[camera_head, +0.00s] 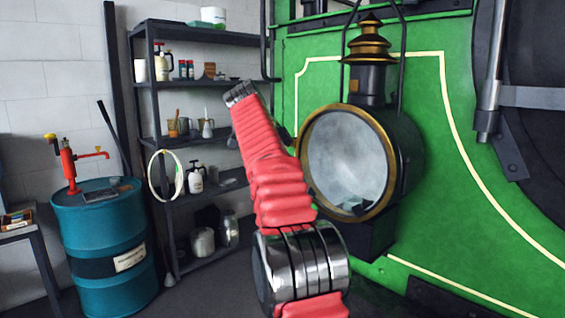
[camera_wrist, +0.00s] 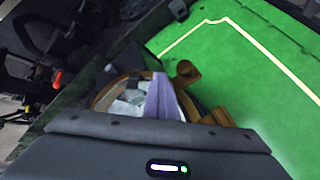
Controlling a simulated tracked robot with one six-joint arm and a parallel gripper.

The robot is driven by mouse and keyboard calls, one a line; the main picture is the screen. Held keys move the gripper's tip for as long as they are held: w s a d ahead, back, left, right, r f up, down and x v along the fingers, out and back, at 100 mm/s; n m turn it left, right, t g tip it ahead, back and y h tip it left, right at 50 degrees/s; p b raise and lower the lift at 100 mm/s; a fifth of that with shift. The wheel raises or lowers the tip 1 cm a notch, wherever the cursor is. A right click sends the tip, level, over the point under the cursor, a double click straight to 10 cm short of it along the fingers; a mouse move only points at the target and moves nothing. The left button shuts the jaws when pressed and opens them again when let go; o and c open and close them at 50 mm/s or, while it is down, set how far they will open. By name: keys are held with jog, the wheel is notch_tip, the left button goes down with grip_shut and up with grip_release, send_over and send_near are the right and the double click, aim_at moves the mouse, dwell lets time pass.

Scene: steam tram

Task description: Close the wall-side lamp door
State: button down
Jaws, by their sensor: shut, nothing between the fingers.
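The lamp (camera_head: 375,85) has a black body and a tiered brass top, and is mounted on the green tram front. Its round glass door (camera_head: 347,160) has a brass rim and faces the left of the picture. I cannot tell whether a gap separates the rim from the body. My red-sleeved arm stands left of the lamp and covers part of the rim's left edge. My gripper is hidden there. In the wrist view my gripper (camera_wrist: 163,92) is shut and empty, its fingers in front of the lamp's glass and brass rim (camera_wrist: 108,92). Contact cannot be told.
The green tram panel (camera_head: 460,215) with a cream line lies right of and behind the lamp. A dark shelf (camera_head: 205,37) with bottles and jars stands against the wall. A blue drum (camera_head: 105,225) with a red pump stands at left.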

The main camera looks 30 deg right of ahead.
jog(key=v, duration=0.6)
jog(key=shift+s+a, duration=0.2)
jog(key=shift+a, duration=0.1)
dwell(0.6)
jog(key=s+a+f+n+t+y, duration=0.3)
jog(key=s+a+f+n+y, duration=0.15)
jog(key=s+a+n, duration=0.95)
jog(key=s+a+f+n+y, duration=0.1)
jog(key=s+a+f+n, duration=0.2)
jog(key=s+f, duration=0.3)
jog(key=s+a+f+n+t+y, duration=0.1)
jog(key=s+a+f+n, duration=0.3)
jog(key=f, duration=0.5)
jog(key=s+a+f+n+y, duration=0.1)
jog(key=s+a+f+n, duration=0.3)
jog(key=s+a+f, duration=0.2)
notch_tip(320, 180, down, 2)
jog(key=shift+s+f, duration=0.25)
jog(key=shift+s, duration=0.8)
